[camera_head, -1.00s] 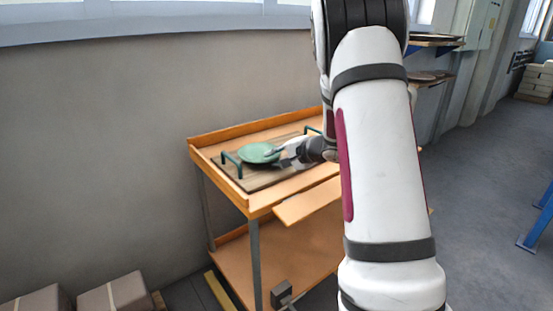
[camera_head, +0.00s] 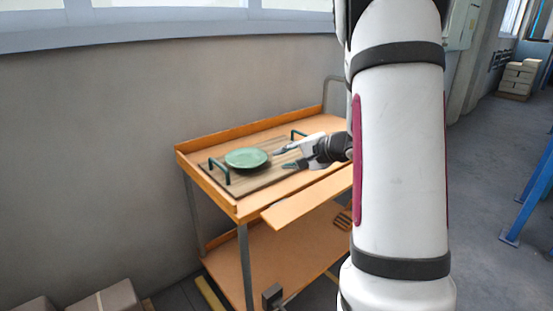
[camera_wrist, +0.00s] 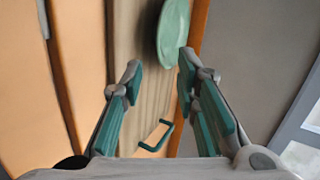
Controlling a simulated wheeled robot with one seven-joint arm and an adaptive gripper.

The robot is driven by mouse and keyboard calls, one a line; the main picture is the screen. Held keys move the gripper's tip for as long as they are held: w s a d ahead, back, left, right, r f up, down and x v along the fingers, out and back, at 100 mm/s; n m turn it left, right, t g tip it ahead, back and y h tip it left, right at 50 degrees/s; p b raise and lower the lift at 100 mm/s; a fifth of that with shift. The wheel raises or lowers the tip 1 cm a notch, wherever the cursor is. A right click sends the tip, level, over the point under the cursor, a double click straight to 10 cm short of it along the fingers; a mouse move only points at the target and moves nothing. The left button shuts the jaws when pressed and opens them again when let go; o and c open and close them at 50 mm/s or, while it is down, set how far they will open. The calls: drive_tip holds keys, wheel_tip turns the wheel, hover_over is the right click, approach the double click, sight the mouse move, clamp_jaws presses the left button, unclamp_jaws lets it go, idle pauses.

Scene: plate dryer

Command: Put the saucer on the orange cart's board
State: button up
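The green saucer (camera_head: 247,158) lies flat on the wooden board (camera_head: 275,175) on top of the orange cart (camera_head: 232,208). In the wrist view the saucer (camera_wrist: 173,34) is beyond my fingertips, near the right finger, and nothing is between the fingers. My gripper (camera_head: 279,158) is to the right of the saucer, apart from it and over the board. The wrist view shows my gripper (camera_wrist: 158,72) with its two fingers spread wide. The board (camera_wrist: 150,95) has a green handle at each end.
The cart has a raised rim, a side flap (camera_head: 305,195) and a lower shelf (camera_head: 265,255). A grey wall stands behind it. Cardboard boxes (camera_head: 110,298) are at bottom left. Blue metal legs (camera_head: 528,205) stand at right. The board beside the saucer is bare.

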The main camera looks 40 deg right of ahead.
drive_tip(key=s+a+r+n+g+y, duration=0.25)
drive_tip(key=s+a, duration=0.25)
drive_tip(key=a, duration=0.5)
drive_tip(key=s+a+r+n+g+y, duration=0.2)
drive_tip(key=s+a+r+n, duration=0.2)
drive_tip(key=a, duration=0.5)
drive_tip(key=s+a+r+n+g+y, duration=0.25)
drive_tip(key=s+a, duration=0.25)
drive_tip(key=a, duration=0.5)
drive_tip(key=s+a+f+n+g+h, duration=0.1)
drive_tip(key=s+a+n+g+h, duration=0.1)
drive_tip(key=s, duration=0.5)
drive_tip(key=s+a+n+g+h, duration=0.2)
drive_tip(key=s+n, duration=0.1)
drive_tip(key=s, duration=0.4)
drive_tip(key=s+d+f+n+h, duration=0.1)
drive_tip(key=s+d+f+h, duration=0.1)
drive_tip(key=s+d+h, duration=0.3)
drive_tip(key=s, duration=0.3)
drive_tip(key=shift+s+d+f+n+g, duration=0.2)
drive_tip(key=shift+s+d+n+g, duration=0.1)
drive_tip(key=shift+s+n, duration=0.1)
drive_tip(key=shift+r, duration=0.1)
